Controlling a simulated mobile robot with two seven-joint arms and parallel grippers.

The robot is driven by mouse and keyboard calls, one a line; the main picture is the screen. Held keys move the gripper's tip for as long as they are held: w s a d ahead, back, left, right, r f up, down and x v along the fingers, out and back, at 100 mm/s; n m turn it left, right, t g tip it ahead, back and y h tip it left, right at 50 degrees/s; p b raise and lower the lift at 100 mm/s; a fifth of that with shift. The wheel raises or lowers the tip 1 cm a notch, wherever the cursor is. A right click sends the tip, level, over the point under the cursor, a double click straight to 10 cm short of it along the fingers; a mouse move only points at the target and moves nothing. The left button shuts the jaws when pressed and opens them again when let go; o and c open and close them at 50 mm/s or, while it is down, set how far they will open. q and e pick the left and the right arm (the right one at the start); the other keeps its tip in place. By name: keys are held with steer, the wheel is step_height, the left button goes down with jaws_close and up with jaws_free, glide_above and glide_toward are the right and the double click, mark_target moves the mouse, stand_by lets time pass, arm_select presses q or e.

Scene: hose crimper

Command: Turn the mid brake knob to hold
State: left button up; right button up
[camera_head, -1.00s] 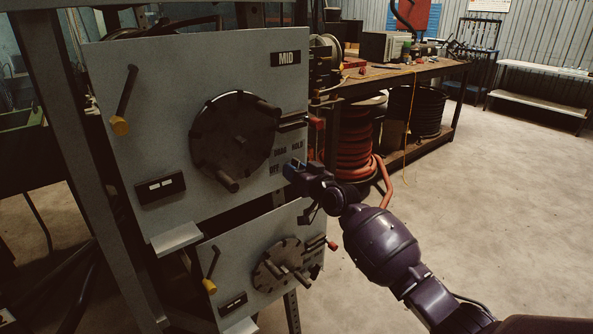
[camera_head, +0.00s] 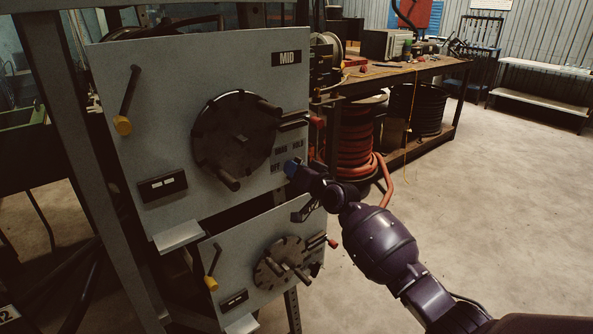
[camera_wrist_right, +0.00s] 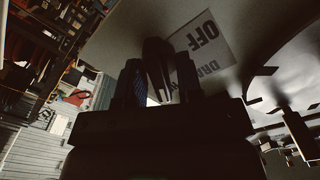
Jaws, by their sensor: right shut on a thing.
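The mid panel (camera_head: 215,75) carries a MID label and a small DRAG, HOLD and OFF label plate right of its large dark disc. My right gripper (camera_head: 293,168) is at the plate's lower right, its blue fingertip close to the panel face. In the right wrist view the gripper (camera_wrist_right: 160,90) is shut on a dark knob (camera_wrist_right: 156,52), with a finger on each side. The OFF print (camera_wrist_right: 203,34) lies beside the knob, with DRAG partly hidden behind a finger. The knob is hidden by the gripper in the head view, and its setting cannot be told. My left gripper is out of view.
The large disc (camera_head: 237,135) with stub handles stands left of my gripper. A red-tipped lever (camera_head: 316,121) projects just above it. A lower panel (camera_head: 232,245) with a similar disc sits below. Open floor (camera_head: 490,210) lies to the right.

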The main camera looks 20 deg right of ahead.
steer(key=o, duration=0.6)
steer(key=p+v, duration=0.2)
steer(key=v, duration=0.8)
steer(key=shift+s, duration=0.4)
steer(key=shift+d, duration=0.15)
